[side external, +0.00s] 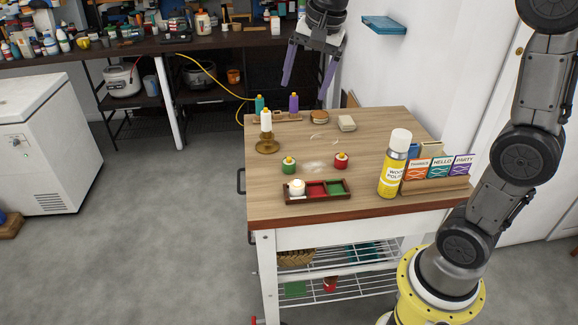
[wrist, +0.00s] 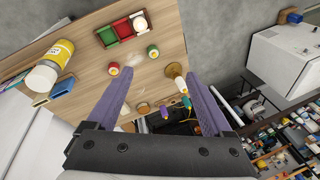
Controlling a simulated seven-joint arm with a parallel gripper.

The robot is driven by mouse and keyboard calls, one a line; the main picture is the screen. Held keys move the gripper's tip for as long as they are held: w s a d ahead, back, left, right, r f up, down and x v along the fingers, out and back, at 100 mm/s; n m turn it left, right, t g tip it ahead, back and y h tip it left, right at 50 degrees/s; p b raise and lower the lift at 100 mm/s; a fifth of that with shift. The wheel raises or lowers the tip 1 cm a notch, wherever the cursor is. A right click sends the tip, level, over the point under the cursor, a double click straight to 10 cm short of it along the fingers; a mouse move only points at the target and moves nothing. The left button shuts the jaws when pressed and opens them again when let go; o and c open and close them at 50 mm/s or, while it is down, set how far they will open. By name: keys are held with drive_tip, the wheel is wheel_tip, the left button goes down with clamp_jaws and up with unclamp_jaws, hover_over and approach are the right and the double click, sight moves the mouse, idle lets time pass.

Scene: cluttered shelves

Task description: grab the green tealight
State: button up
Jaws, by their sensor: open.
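The green tealight (side external: 288,165) stands on the wooden cart top, just behind the divided tray (side external: 317,198). It also shows in the wrist view (wrist: 153,51), between the tray and the brass candle holder. A red tealight (side external: 341,161) stands to its right in the side view and shows in the wrist view (wrist: 114,69). My gripper (side external: 306,86) is open and empty, high above the back of the cart, with purple fingers pointing down. In the wrist view its fingers (wrist: 160,82) are spread wide with nothing between them.
The tray holds a white candle (side external: 297,187) in its left compartment, beside red and green compartments. A white candle in a brass holder (side external: 267,145) stands left of the cart's middle. A yellow spray can (side external: 393,165) and card rack (side external: 436,185) stand at right. Teal and purple bottles (side external: 294,103) stand behind.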

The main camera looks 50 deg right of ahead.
drive_tip(key=w+d+f+m+g, duration=0.1)
drive_tip(key=w+d+f+m, duration=0.15)
drive_tip(key=w+f, duration=0.3)
drive_tip(key=g, duration=0.2)
hover_over(289, 158)
drive_tip(key=shift+m, duration=0.35)
drive_tip(key=f, duration=1.7)
drive_tip(key=shift+d+f, duration=0.2)
drive_tip(key=shift+f, duration=0.2)
drive_tip(key=shift+a+f, duration=0.2)
drive_tip(key=shift+f, duration=2.85)
clamp_jaws()
drive_tip(key=shift+r, duration=0.1)
